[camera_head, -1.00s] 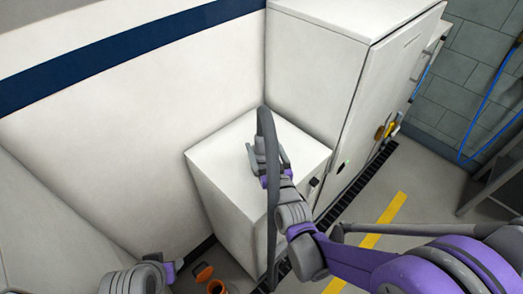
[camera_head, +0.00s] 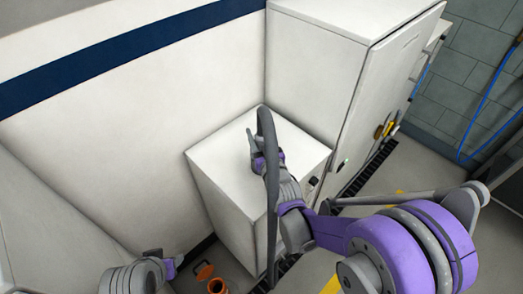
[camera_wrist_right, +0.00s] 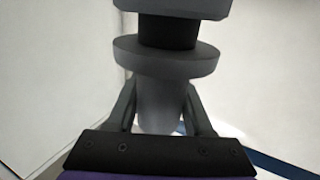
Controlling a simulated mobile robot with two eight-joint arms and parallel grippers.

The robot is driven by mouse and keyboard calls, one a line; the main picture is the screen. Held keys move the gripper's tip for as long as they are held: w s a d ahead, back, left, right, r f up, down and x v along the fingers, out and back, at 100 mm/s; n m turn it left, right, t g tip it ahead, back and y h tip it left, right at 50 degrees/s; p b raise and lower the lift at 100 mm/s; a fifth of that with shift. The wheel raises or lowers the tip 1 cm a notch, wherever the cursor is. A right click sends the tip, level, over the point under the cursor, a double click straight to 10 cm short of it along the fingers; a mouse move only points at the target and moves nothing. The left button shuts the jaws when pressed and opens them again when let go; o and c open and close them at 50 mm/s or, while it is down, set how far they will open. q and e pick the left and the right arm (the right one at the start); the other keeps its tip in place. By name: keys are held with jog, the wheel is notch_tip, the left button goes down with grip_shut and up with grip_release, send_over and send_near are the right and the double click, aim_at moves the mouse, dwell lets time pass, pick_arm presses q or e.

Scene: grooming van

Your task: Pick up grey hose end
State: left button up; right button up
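The grey hose (camera_head: 271,215) rises from the floor in front of the white box and bends over at its top, where its end is beside my right gripper (camera_head: 255,150). In the right wrist view, the grey hose end (camera_wrist_right: 160,105) is a round piece with a wide flange and a black ring. The fingers of my right gripper (camera_wrist_right: 161,92) press against both its sides; the flange hides the fingertips. My left gripper (camera_head: 177,262) is at the lower left, far from the hose; its fingers do not show clearly.
A low white box (camera_head: 228,155) stands behind the hose, close to the white wall (camera_head: 150,130). A tall white cabinet (camera_head: 325,65) stands to its right. A black floor grate (camera_head: 365,175) runs past the cabinet.

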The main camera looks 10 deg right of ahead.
grip_shut()
pick_arm(q)
jog(key=r+p, duration=0.1)
jog(key=w+r+p, duration=0.1)
jog(key=r, duration=0.1)
jog(key=r+p, duration=0.1)
jog(key=shift+w+r, duration=0.3)
jog(key=shift+r, duration=0.05)
pick_arm(e)
notch_tip(320, 180, up, 14)
jog(key=shift+f, duration=0.15)
dwell(0.3)
